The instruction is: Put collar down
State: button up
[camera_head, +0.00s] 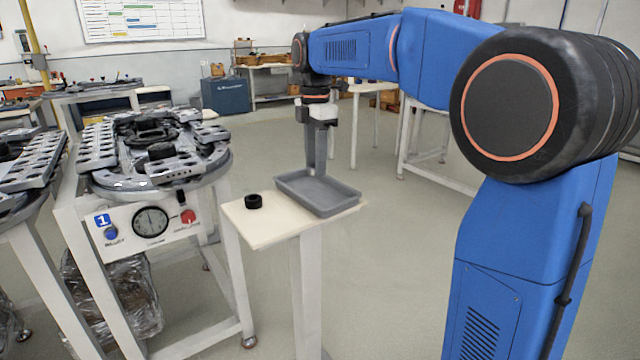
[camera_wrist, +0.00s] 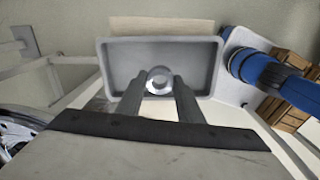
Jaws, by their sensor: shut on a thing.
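My gripper (camera_wrist: 159,84) points down at the grey tray (camera_wrist: 108,66) and is shut on a small shiny metal collar (camera_wrist: 159,78), held between the fingertips. In the head view my gripper (camera_head: 316,170) reaches down at the tray (camera_head: 341,208), its tips at or just above the tray floor. The collar is hidden in the head view. I cannot tell whether the collar touches the tray floor. No other thing shows in the tray.
The tray stands on a small pale table (camera_head: 262,235). A small black ring (camera_head: 254,201) lies on the table left of the tray. A fixture station (camera_head: 150,160) with a gauge and a red knob stands to the left. Open floor lies behind.

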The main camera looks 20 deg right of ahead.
aim_at(315, 194)
jog(key=shift+a+f, duration=0.1)
jog(key=shift+f, duration=2.7)
jog(key=shift+f, duration=0.1)
jog(key=o, duration=1.3)
jog(key=shift+c, duration=0.2)
notch_tip(315, 194, up, 12)
jog(key=shift+r, duration=0.1)
jog(key=s+d+f+m+t, duration=0.2)
jog(key=s+f+m, duration=0.8)
jog(key=s, duration=0.6)
jog(key=s+d+f+m+t, duration=0.2)
jog(key=s+d+f+m, duration=0.3)
jog(key=s+f+m, duration=0.5)
jog(key=s+f, duration=0.4)
jog(key=s, duration=0.3)
jog(key=shift+s+f+t, duration=0.2)
jog(key=shift+s+t, duration=0.05)
jog(key=shift+t, duration=0.15)
